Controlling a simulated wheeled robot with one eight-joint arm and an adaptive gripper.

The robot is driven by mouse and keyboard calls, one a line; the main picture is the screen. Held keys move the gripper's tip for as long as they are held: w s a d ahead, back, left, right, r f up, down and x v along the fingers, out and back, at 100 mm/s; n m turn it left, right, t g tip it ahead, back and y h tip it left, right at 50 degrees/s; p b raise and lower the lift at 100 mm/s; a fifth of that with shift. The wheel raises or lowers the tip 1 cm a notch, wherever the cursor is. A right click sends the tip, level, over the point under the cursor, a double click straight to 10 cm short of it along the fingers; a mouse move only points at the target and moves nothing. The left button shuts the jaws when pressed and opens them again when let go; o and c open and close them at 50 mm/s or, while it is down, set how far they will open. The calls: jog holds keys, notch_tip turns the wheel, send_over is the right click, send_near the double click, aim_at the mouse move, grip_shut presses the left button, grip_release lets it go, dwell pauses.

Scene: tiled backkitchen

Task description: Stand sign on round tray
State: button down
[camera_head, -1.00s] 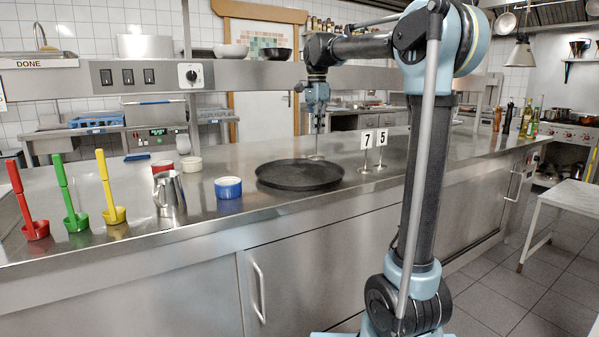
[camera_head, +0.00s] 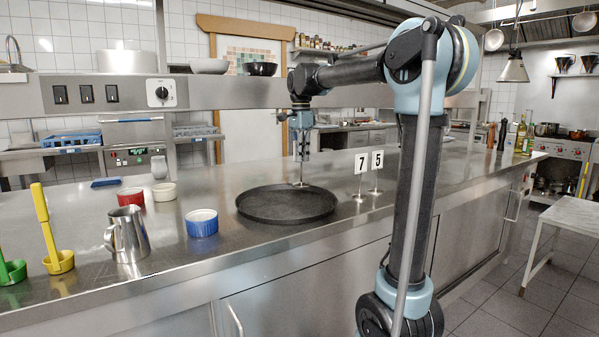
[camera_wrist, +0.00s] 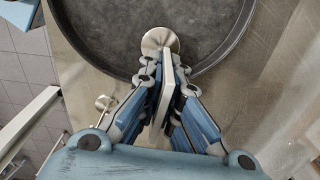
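My gripper (camera_head: 302,150) is shut on a sign, whose thin white plate (camera_wrist: 171,95) shows edge-on between the fingers in the wrist view. The sign is upright, with its round metal base (camera_wrist: 160,40) below the fingers. The base overlaps the rim of the round dark tray (camera_wrist: 95,45) in that view. In the head view the base (camera_head: 300,184) is at the tray's far side; I cannot tell whether it touches. The tray (camera_head: 285,206) is empty and flat on the steel counter. The held sign's face is hidden.
Signs "7" (camera_head: 361,163) and "5" (camera_head: 377,160) stand right of the tray. Left of it are a blue ramekin (camera_head: 202,226), a metal jug (camera_head: 127,236), a red ramekin (camera_head: 131,197), a white ramekin (camera_head: 164,192) and yellow (camera_head: 59,262) and green (camera_head: 12,272) scoops. The counter (camera_head: 455,175) further right has free room.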

send_over(302, 183)
jog(key=shift+w+f, duration=0.2)
jog(key=shift+f, duration=1.95)
jog(key=shift+f, duration=0.1)
jog(key=c, duration=1.8)
grip_release()
notch_tip(302, 183, up, 12)
jog(key=shift+a+r, duration=0.1)
jog(key=shift+r, duration=0.05)
jog(key=s+d+f+n, duration=0.2)
jog(key=s+d+f, duration=0.2)
jog(key=s+f, duration=0.1)
jog(key=s+d+f+n, duration=0.2)
jog(key=s+d+f, duration=0.2)
jog(key=s+d, duration=0.1)
jog(key=s+d+f+n+t, duration=0.1)
jog(key=s+d+f+n, duration=0.1)
jog(key=s+d+f, duration=0.3)
jog(key=shift+s+f, duration=0.25)
jog(key=shift+f, duration=0.1)
jog(key=s+d+f+n, duration=0.3)
jog(key=s+f, duration=0.5)
jog(key=f, duration=0.3)
jog(key=s+d+f+n+t, duration=0.1)
jog(key=s+d+f+n, duration=0.2)
jog(key=s+f, duration=0.5)
notch_tip(302, 183, down, 4)
jog(key=shift+s+d+f, duration=0.25)
jog(key=shift+s+d, duration=0.05)
jog(key=shift+d, duration=0.1)
